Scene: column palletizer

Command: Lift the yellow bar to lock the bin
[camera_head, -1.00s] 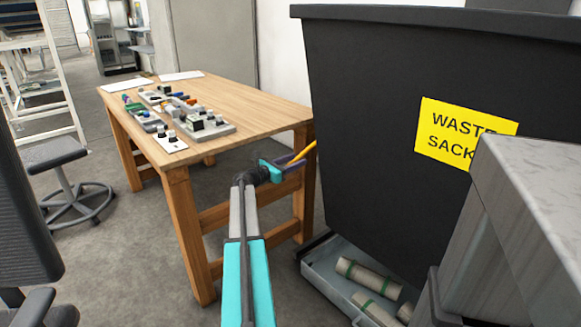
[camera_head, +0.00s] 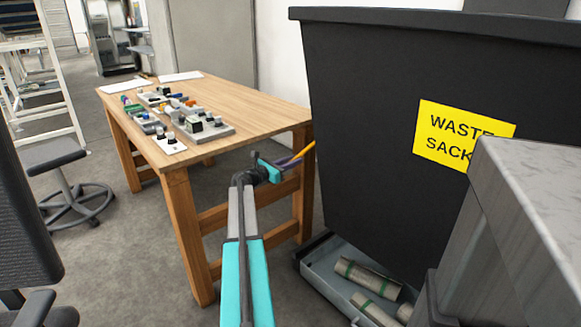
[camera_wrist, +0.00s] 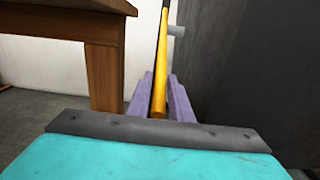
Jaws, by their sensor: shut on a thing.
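The yellow bar (camera_wrist: 160,70) is a thin rod that runs up and away from between my gripper's purple fingers in the wrist view. Its end also shows in the head view (camera_head: 305,150), tilted up to the right beside the bin. My gripper (camera_head: 288,161) is shut on the bar; its fingers (camera_wrist: 162,98) lie on both sides of it. The bin (camera_head: 375,110) is large and dark, with a yellow waste sack sign (camera_head: 463,136).
A wooden table (camera_head: 265,98) with several small parts stands left of the bin, its near leg close to my arm. A grey drawer with rolls (camera_head: 368,277) lies below the bin. A grey box (camera_head: 520,220) blocks the right. A stool (camera_head: 65,180) stands at left.

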